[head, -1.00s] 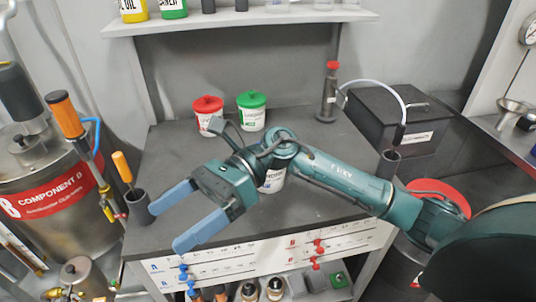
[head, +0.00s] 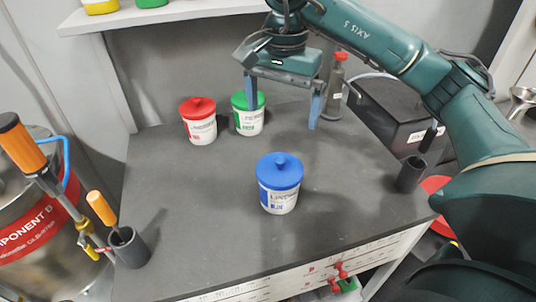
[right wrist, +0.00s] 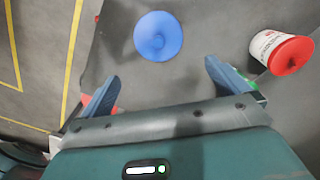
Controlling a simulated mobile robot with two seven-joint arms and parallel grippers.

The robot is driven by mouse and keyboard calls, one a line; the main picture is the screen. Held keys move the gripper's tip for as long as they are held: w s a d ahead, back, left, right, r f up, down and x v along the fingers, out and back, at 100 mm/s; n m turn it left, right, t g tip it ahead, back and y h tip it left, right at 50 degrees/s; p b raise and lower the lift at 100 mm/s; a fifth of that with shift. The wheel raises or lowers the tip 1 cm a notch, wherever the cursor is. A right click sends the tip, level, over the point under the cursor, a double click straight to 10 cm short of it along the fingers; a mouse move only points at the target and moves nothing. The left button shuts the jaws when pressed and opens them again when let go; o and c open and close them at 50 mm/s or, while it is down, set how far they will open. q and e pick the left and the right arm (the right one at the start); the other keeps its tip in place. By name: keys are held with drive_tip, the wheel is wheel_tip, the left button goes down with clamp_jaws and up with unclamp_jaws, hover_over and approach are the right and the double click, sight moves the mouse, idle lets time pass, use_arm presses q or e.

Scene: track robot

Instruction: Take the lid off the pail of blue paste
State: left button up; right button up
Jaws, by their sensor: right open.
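The pail of blue paste (head: 279,199) stands upright on the grey bench, a white tub with a blue label. Its blue lid (head: 280,171), with a round knob on top, is on it. The lid also shows from above in the right wrist view (right wrist: 158,36), ahead of the fingers and hiding the tub. My right gripper (head: 282,115) is open and empty, fingers pointing down, above the bench and apart from the lid. In the head view it appears above the blue pail in the picture. My left gripper is not in view.
A red-lidded pail (head: 199,121) and a green-lidded pail (head: 248,114) stand behind, to the left. A dark holder (head: 411,174) is at the right, and another holder (head: 130,247) with an orange-handled tool is at the left. The bench around the blue pail is clear.

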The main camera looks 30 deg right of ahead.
drive_tip(key=b, duration=0.1)
hover_over(280, 159)
wheel_tip(280, 159, down, 6)
drive_tip(key=shift+s+d+r, duration=0.1)
drive_tip(key=shift+r, duration=0.15)
drive_tip(key=shift+f, duration=1.35)
wheel_tip(280, 159, down, 4)
drive_tip(key=shift+r+p, duration=0.15)
drive_tip(key=shift+p, duration=0.45)
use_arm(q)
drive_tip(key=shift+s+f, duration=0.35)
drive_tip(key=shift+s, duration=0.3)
use_arm(e)
drive_tip(key=shift+f, duration=0.5)
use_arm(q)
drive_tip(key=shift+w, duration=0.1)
use_arm(e)
drive_tip(key=c, duration=0.7)
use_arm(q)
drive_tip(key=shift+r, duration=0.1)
